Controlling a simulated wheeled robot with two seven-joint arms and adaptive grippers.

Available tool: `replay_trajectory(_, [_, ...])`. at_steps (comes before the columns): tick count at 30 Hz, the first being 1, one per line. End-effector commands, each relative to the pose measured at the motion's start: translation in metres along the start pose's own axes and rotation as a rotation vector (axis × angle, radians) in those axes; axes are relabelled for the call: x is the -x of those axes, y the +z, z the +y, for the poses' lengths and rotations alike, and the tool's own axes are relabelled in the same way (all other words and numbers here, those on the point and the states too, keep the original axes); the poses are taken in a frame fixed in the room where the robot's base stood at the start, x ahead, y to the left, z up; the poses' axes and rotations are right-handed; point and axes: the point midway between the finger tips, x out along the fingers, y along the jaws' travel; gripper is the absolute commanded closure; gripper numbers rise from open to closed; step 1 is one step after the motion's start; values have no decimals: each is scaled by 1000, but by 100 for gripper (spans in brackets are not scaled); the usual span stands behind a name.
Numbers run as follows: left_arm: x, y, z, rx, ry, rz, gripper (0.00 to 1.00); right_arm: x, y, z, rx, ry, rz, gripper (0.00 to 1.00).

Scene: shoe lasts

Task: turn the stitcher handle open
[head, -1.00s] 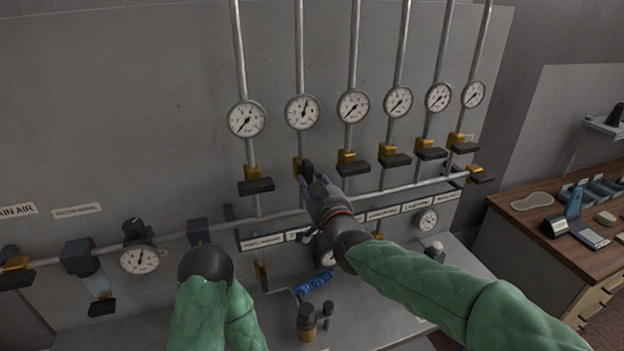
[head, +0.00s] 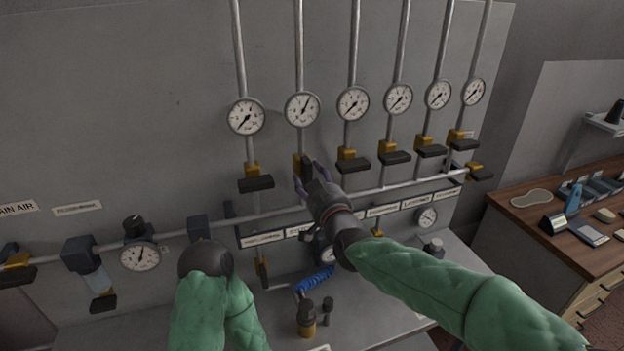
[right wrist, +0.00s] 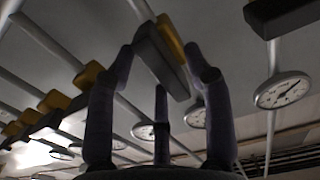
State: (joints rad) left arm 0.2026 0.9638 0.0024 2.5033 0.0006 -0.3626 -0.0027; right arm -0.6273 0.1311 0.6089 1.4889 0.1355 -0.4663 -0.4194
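The handle at my right gripper is a dark lever (head: 305,163) on the second pipe from the left; its label is partly covered and unreadable. It appears roughly in line with its pipe, while the neighbouring levers lie crosswise. In the right wrist view the dark lever (right wrist: 163,62) on its yellow valve body (right wrist: 171,36) shows between the fingertips. My right gripper (head: 309,176) is open, its fingers spread around the lever; I cannot tell whether they touch it.
Neighbouring levers (head: 256,184) and (head: 353,165) stand close on either side. A horizontal manifold pipe (head: 395,191) and a label strip run below. A wooden table (head: 535,230) stands right.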

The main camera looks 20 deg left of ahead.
Motion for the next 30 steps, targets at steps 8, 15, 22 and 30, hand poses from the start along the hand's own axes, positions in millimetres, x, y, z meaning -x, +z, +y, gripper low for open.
replay_trajectory(8, [0,0,0,0,0,0,60,4,-1,0,-1,0,2,48])
replay_trajectory(15, [0,0,0,0,0,0,60,33,-2,0,-1,0,3,48])
replay_trajectory(22, [0,0,0,0,0,0,60,70,-1,0,-1,0,3,48])
replay_trajectory(30, [0,0,0,0,0,0,60,107,-1,0,-1,0,2,48])
